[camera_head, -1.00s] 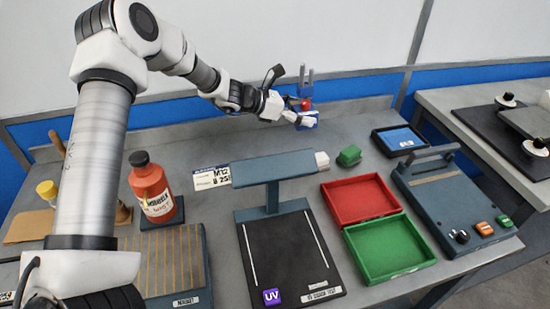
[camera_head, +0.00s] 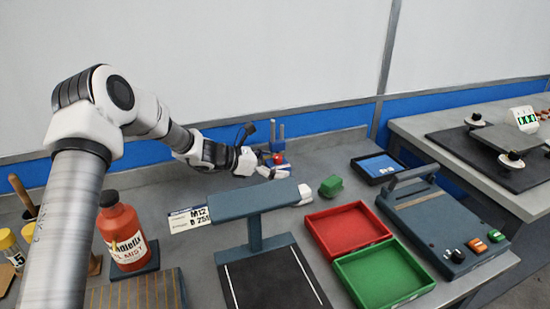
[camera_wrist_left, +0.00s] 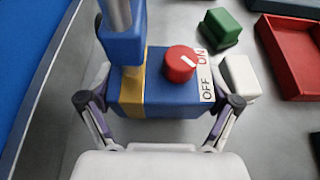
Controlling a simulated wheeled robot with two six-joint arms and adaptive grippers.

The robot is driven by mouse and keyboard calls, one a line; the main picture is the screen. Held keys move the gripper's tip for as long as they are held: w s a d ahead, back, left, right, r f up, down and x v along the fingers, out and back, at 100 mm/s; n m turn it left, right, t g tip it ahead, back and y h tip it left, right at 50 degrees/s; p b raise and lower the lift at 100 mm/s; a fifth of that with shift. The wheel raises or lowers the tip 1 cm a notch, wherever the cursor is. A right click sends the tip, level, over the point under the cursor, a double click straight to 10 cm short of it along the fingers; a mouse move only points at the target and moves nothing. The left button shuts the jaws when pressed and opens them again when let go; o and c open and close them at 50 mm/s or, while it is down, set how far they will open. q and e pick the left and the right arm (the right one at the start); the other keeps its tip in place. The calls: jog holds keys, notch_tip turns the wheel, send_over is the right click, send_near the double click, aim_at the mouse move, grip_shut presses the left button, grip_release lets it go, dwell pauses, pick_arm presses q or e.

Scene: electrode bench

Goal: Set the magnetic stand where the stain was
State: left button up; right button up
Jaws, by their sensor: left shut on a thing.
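The magnetic stand (camera_head: 279,144) is a blue block with a red knob and upright posts, near the back of the bench. In the left wrist view its blue base (camera_wrist_left: 175,105) fills the middle, with a yellow stripe, a metal post and an ON/OFF label beside the red knob. My left gripper (camera_head: 272,172) is shut on it, with one finger on each side of the base. The stand looks upright and at or close to the bench top; I cannot tell whether it touches. No stain is visible. My right gripper is out of view.
A white block (camera_head: 305,194) and a green block (camera_head: 330,186) lie to the right of the stand. A dark lamp stand (camera_head: 255,203), red tray (camera_head: 312,238) and green tray (camera_head: 345,280) are nearer. An orange bottle (camera_head: 122,235) stands left.

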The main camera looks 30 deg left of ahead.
pick_arm(q)
jog(key=shift+w+f, duration=0.1)
jog(key=shift+f, duration=0.75)
jog(key=o, duration=1.5)
jog(key=shift+f, duration=0.15)
jog(key=shift+o, duration=0.2)
